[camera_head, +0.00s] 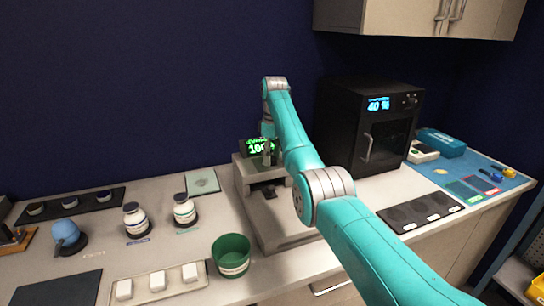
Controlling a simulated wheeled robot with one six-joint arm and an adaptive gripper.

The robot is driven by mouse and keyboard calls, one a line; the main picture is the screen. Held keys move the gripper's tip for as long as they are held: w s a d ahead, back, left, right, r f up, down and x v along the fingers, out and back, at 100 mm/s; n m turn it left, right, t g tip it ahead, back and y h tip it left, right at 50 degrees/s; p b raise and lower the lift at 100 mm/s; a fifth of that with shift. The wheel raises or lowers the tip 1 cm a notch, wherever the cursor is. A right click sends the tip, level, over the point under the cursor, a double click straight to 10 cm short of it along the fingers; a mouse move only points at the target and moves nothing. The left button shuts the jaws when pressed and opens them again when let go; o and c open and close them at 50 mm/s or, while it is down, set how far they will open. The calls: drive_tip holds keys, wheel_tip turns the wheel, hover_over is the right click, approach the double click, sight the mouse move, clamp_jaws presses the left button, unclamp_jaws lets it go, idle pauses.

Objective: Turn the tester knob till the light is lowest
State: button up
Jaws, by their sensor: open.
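A grey bench device (248,185), seemingly the tester, stands at the middle of the counter against the blue wall. Its dark display (256,147) shows green digits that read about 100, partly covered by my arm. My gripper (268,158) points down over the upper part of this device, in front of the display. It is open, but the fingers are small and dark here. I cannot make out the knob, or whether the fingers are around it, beside it or touching it.
A black oven-like box (378,125) with a blue 40 % display stands to the right, near my arm. A green bowl (231,262), two white jars (185,211) and a tray of white blocks (157,281) stand left. A blue mat (470,170) lies far right.

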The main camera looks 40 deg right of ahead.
drive_tip(key=c, duration=1.1)
drive_tip(key=shift+c, duration=0.2)
drive_tip(key=shift+m, duration=0.3)
drive_tip(key=m, duration=0.3)
drive_tip(key=shift+m, duration=0.3)
drive_tip(key=shift+m+t, duration=0.3)
drive_tip(key=shift+m, duration=1.3)
drive_tip(key=shift+s, duration=0.1)
